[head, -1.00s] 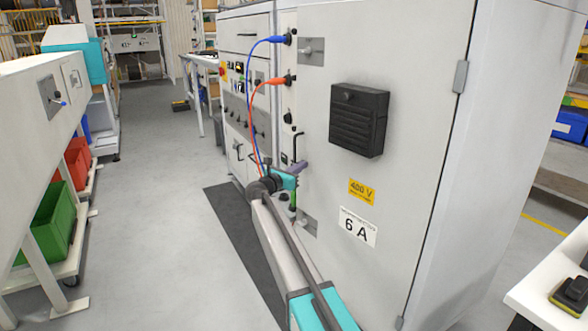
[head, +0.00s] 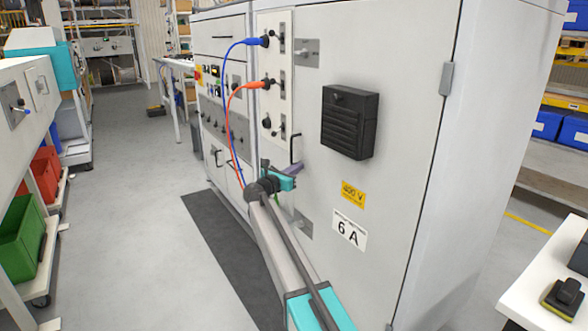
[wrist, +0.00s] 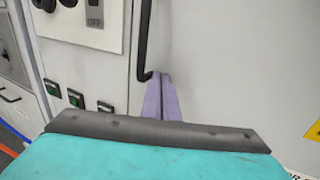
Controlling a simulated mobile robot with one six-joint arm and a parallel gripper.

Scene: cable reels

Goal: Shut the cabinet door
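The cabinet door (head: 400,120) is the large light grey panel with a black vent box, a yellow 400 V label and a 6 A label. Its hinge (head: 447,78) is on the right edge. It looks flush or nearly flush with the cabinet; I cannot tell if a small gap is left. A black bar handle (head: 296,149) stands near its left edge, and it also shows in the wrist view (wrist: 143,40). My gripper (head: 298,165) has its purple fingers together at the handle's lower end, close to the door (wrist: 230,60). The fingers show only a thin line between them; contact is unclear.
Blue and orange cables (head: 236,90) hang from the socket panel (head: 275,70) left of the door. Open floor (head: 130,200) and a dark mat (head: 225,240) lie left of the cabinet. A white table (head: 540,290) stands at the lower right.

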